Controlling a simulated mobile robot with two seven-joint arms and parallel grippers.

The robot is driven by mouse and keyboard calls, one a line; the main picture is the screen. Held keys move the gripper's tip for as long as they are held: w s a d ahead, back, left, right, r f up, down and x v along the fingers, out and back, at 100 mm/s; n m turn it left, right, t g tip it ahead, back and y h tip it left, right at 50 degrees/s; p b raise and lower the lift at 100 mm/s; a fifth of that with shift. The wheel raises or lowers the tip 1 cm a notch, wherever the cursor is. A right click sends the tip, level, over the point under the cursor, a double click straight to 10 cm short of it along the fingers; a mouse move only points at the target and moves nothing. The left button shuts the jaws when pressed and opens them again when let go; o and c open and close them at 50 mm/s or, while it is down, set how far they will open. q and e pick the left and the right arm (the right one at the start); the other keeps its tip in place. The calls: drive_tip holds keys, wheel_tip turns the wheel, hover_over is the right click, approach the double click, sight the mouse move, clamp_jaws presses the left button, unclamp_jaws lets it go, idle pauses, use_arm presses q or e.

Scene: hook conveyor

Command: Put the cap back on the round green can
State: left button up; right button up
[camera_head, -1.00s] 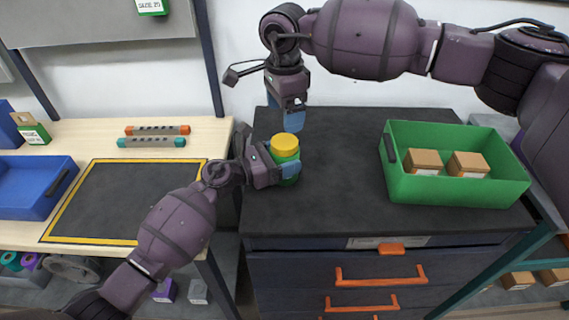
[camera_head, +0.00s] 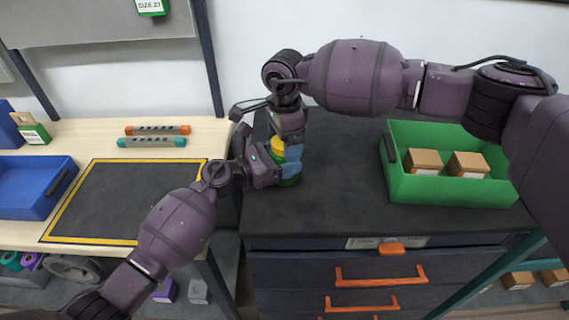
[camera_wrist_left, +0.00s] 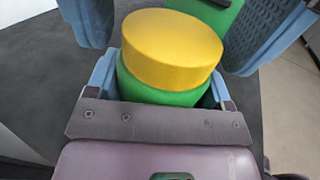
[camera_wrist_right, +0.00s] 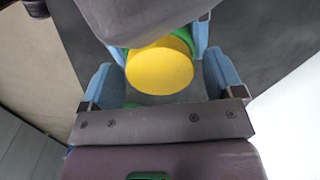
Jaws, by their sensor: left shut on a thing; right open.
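The round green can (camera_head: 289,181) stands upright on the dark cabinet top. Its yellow cap (camera_head: 277,146) sits on top of it; the left wrist view shows the cap (camera_wrist_left: 172,48) resting over the green body (camera_wrist_left: 150,92), but I cannot tell whether it is screwed tight. My left gripper (camera_head: 285,173) is shut on the can's body below the cap. My right gripper (camera_head: 291,149) is above, pointing down, open, with a finger on either side of the cap (camera_wrist_right: 160,68) and gaps between. The grippers hide much of the can.
A green bin (camera_head: 450,190) with two brown boxes (camera_head: 446,162) stands at the right of the cabinet top. The wooden table (camera_head: 100,140) at left holds a blue bin (camera_head: 35,188) and a black mat with yellow edges (camera_head: 110,202). The cabinet top's middle is clear.

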drive_tip(key=c, duration=0.9)
drive_tip(key=m, duration=0.4)
drive_tip(key=shift+m, duration=0.3)
drive_tip(key=m, duration=0.3)
drive_tip(key=o, duration=1.1)
drive_tip(key=shift+c, duration=0.2)
wheel_tip(320, 180, up, 12)
